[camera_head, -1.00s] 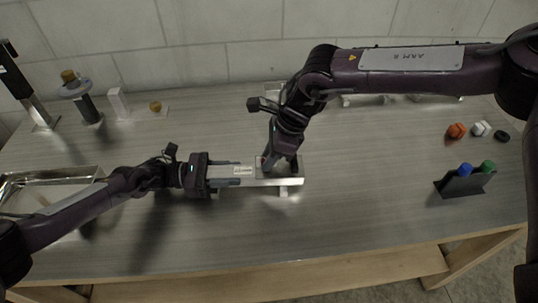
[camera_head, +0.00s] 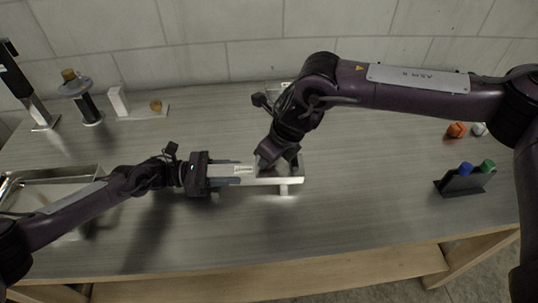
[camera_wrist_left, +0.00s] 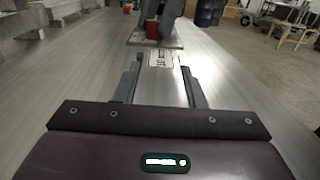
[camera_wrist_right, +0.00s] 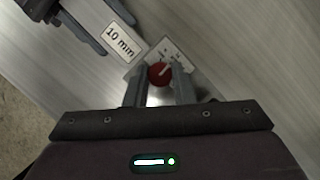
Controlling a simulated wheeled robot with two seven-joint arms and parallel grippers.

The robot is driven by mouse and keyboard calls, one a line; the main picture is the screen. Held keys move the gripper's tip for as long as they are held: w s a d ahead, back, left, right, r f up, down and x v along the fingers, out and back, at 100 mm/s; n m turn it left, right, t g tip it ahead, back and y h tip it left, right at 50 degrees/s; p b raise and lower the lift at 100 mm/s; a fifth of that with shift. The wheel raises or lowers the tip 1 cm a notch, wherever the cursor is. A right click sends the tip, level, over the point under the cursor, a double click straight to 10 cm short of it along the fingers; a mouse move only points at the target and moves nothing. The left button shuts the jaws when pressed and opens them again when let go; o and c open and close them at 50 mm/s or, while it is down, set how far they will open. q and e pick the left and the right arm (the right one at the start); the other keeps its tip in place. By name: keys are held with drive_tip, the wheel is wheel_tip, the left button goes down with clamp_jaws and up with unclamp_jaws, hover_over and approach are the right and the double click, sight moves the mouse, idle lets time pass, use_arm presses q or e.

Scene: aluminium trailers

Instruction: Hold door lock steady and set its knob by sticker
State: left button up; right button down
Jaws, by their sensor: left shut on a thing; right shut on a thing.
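The door lock (camera_head: 290,180) is a long silver piece lying across the middle of the table. A white sticker (camera_wrist_right: 120,42) on it reads "10 mm" in the right wrist view. Its red knob (camera_wrist_right: 158,74) sits on a square plate with dial marks (camera_wrist_right: 172,52), whose small labels I cannot read. My left gripper (camera_head: 238,172) is shut on the lock's left part, one finger along each side, as the left wrist view shows too (camera_wrist_left: 160,85). My right gripper (camera_head: 277,168) points down over the plate, its fingers (camera_wrist_right: 158,90) shut on the red knob. The fingers hide part of the knob.
A dark holder (camera_head: 462,187) with a blue and a green cap stands at the right. Orange (camera_head: 457,130) and white (camera_head: 479,129) pieces lie behind it. A metal tray (camera_head: 60,174) is at the left, with several stands at the back left. The table's front is clear.

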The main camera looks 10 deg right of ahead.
use_arm(q)
drive_tip(key=shift+s, duration=0.1)
use_arm(e)
drive_tip(key=shift+m+t, duration=0.3)
drive_tip(key=shift+m, duration=0.3)
drive_tip(key=shift+w, duration=0.1)
drive_tip(key=c, duration=1.2)
unclamp_jaws()
drive_tip(key=v, duration=1.2)
drive_tip(key=shift+a, duration=0.15)
use_arm(q)
drive_tip(key=o, duration=1.3)
